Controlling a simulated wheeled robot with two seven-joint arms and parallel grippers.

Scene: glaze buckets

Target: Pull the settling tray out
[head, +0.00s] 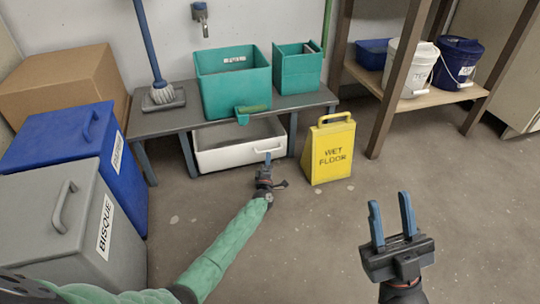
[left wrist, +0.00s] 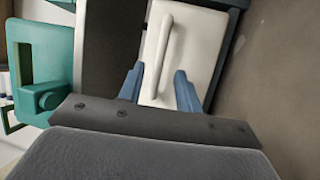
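The settling tray is a white, open-topped tray (head: 222,160) under the low grey bench, between its blue-grey legs. Its front face (left wrist: 189,60) with a white bar handle (left wrist: 165,42) fills the upper middle of the left wrist view. My left gripper (head: 267,156) is in front of the tray's front face, toward its right side. In the left wrist view its two blue fingers (left wrist: 158,72) are apart, with the lower end of the handle between or just beyond them; I cannot tell if they touch it. My right gripper (head: 391,202) is open and empty above the floor.
A yellow wet-floor sign (head: 330,150) stands close right of the tray. The grey bench (head: 165,122) above carries green tubs (head: 232,85) and a mop (head: 160,92). Blue (head: 60,135) and grey (head: 50,215) bins stand left. The floor in front is clear.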

